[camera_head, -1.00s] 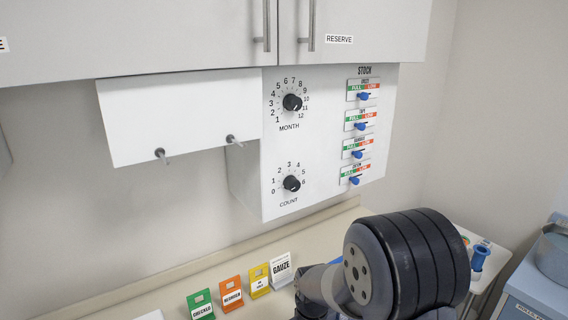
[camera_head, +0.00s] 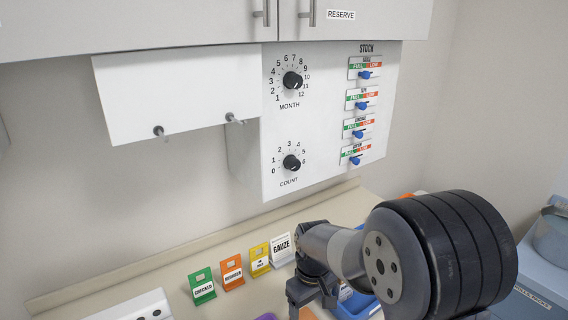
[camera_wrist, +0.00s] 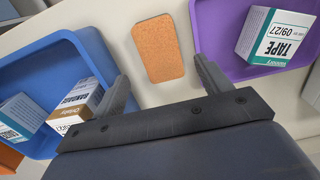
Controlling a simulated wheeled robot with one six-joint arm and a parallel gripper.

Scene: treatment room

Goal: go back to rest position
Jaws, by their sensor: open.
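My gripper (camera_wrist: 160,88) shows in the wrist view with its two fingers wide apart and nothing between them. It hangs above the counter, with an orange-brown pad (camera_wrist: 158,48) lying beyond the fingertips. A blue bin (camera_wrist: 98,52) is under the left finger, and a purple bin (camera_wrist: 212,28) is by the right finger.
A tape box (camera_wrist: 275,35) sits in the purple bin; a bandage box (camera_wrist: 74,105) and another box (camera_wrist: 18,117) are in the blue one. Green (camera_head: 202,286), orange (camera_head: 232,272), yellow (camera_head: 259,259) and white gauze (camera_head: 282,249) cards stand along the counter. A dial panel (camera_head: 325,125) hangs above.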

